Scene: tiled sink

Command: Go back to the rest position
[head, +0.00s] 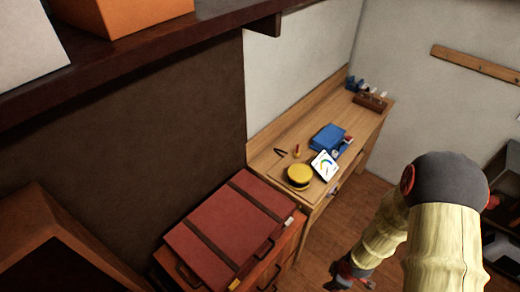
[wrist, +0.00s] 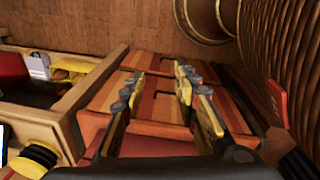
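My arm comes in at the right of the head view, and my gripper (head: 350,274) hangs low near the bottom edge, over the wooden floor. It is small and partly cut off there. In the wrist view, the two dark and yellow fingers of my gripper (wrist: 157,82) stand well apart. Nothing is held between them. Behind them is a red-orange striped cabinet front.
A red case (head: 215,232) lies on a red cabinet left of my gripper. A wooden desk (head: 325,198) behind holds a yellow round tin (head: 299,175), a blue box (head: 327,137) and a white card (head: 324,164). A dark shelf (head: 180,45) overhangs at upper left.

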